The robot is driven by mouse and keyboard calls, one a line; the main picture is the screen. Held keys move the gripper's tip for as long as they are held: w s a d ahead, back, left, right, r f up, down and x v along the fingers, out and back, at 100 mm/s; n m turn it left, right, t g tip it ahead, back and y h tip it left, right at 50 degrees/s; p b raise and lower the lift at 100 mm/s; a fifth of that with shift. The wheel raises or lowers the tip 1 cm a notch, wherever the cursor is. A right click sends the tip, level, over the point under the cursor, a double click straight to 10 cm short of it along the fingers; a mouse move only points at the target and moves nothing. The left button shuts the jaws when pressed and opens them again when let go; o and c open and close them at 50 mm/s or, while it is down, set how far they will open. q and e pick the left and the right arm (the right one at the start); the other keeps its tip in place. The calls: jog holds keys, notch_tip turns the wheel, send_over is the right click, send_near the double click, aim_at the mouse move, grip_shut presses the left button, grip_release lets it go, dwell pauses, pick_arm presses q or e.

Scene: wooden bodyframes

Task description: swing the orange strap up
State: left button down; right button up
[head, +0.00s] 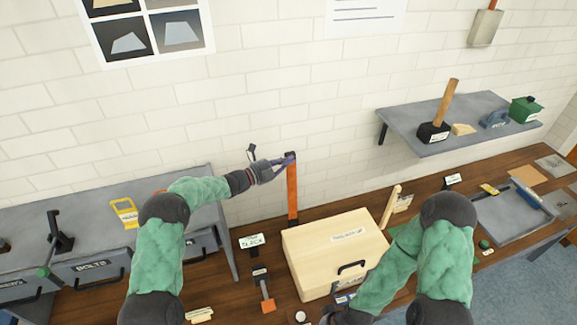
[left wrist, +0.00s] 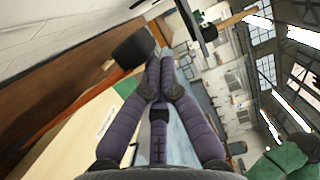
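The orange strap (head: 292,192) stands almost upright behind the wooden toolbox, against the wall side, with a black piece at its top end. My left gripper (head: 286,161) is at that top end, its purple fingers against or right beside the black piece. In the left wrist view the fingertips (left wrist: 161,62) are drawn together, with the black end piece (left wrist: 133,47) just left of them. I see nothing clearly between the fingers. Part of the orange strap (left wrist: 68,112) runs down at the left there.
The pale wooden toolbox (head: 318,262) with a black handle stands on the brown bench. A "slack" sign (head: 251,241) and an orange-ended tool (head: 266,300) are left of it. A grey shelf (head: 465,128) with a mallet (head: 435,130) is at right. The wall above the strap is clear.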

pick_arm(q)
jog(key=shift+w+a, duration=0.1)
jog(key=shift+w, duration=0.1)
dwell(0.3)
jog(key=shift+w, duration=0.1)
